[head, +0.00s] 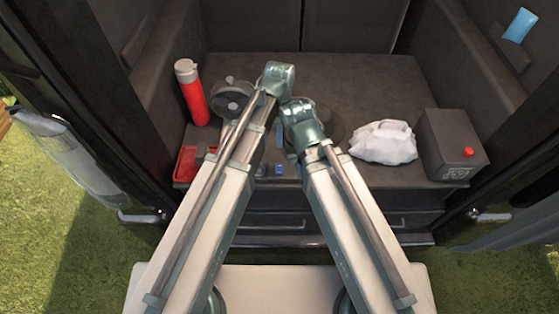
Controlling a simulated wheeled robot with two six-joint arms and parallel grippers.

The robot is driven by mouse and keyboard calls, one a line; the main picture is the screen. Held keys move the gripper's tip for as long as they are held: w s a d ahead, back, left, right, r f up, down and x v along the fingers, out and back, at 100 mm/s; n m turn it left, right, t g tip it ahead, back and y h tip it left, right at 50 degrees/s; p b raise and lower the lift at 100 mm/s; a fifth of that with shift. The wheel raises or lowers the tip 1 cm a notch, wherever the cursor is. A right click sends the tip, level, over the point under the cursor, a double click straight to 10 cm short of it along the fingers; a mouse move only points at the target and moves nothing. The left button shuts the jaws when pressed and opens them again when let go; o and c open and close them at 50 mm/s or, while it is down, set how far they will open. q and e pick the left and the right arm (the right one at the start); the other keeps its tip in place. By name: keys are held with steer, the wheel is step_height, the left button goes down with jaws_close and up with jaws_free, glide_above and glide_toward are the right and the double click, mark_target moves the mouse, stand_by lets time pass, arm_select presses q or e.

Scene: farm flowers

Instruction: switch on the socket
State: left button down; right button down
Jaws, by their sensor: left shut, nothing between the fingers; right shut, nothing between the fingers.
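I cannot make out a socket for certain. A small blue piece (279,169) lies near the front edge of the dark cargo floor, between my two forearms. My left gripper (278,79) is over the middle of the floor, and my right gripper (301,113) is just below and to the right of it. Both are shut and empty. My wrists hide their fingertips and part of the floor beneath.
On the dark cargo floor (365,80), a red bottle (194,95), a grey fan-like object (230,97) and a red item (186,163) are left. A white bag (383,142) and a black box (447,140) with a red knob are right. Side walls enclose the space. The floor's back right is clear.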

mark_target(279, 172)
arm_select(q)
steer(key=f+b, duration=0.4)
steer(key=s+f+b, duration=0.1)
steer(key=f+b, duration=0.8)
steer(key=f, duration=0.1)
steer(key=shift+s+b, duration=0.3)
steer(key=shift+b, duration=0.1)
steer(key=shift+s+f, duration=0.15)
steer(key=shift+s, duration=0.1)
steer(key=shift+w, duration=0.25)
steer(key=shift+w+r, duration=0.3)
steer(key=shift+w, duration=0.4)
